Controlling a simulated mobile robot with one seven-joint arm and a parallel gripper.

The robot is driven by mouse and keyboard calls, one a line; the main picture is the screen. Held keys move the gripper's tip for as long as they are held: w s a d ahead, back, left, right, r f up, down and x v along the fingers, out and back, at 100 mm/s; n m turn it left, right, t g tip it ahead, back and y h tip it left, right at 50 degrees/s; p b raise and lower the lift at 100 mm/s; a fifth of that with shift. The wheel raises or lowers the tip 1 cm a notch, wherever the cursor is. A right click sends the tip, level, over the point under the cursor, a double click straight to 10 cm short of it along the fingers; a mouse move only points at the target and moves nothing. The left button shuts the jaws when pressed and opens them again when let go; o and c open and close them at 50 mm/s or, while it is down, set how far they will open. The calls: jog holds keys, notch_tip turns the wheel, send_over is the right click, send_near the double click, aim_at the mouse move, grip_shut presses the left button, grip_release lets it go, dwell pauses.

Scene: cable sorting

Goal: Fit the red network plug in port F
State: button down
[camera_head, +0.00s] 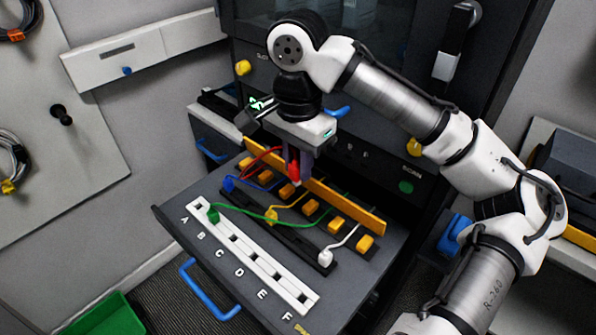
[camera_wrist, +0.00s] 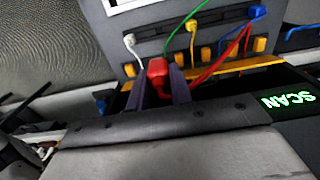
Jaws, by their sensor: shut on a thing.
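My gripper (camera_head: 295,178) is shut on the red network plug (camera_head: 294,170) and holds it above the back part of the pull-out tray, near the orange bar. In the wrist view the red plug (camera_wrist: 157,68) sits between my fingers, and its red cable (camera_wrist: 215,65) trails to the right. The white port strip (camera_head: 246,252), lettered A to F, lies along the tray's front left side. Port F (camera_head: 303,299) is at its near right end and looks empty. A green plug (camera_head: 213,215) is in the strip near B. My gripper is behind the strip, apart from it.
Blue (camera_head: 228,183), yellow (camera_head: 271,215) and white (camera_head: 325,258) plugs stand on a dark rail behind the strip. A green cable (camera_head: 250,214) arches across the tray. The orange bar (camera_head: 340,203) and several orange blocks stand behind. A blue handle (camera_head: 205,292) is in front.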

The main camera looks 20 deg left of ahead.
aim_at(297, 163)
jog(key=shift+r+p, duration=1.75)
jog(key=shift+r, duration=0.1)
jog(key=shift+s, duration=0.1)
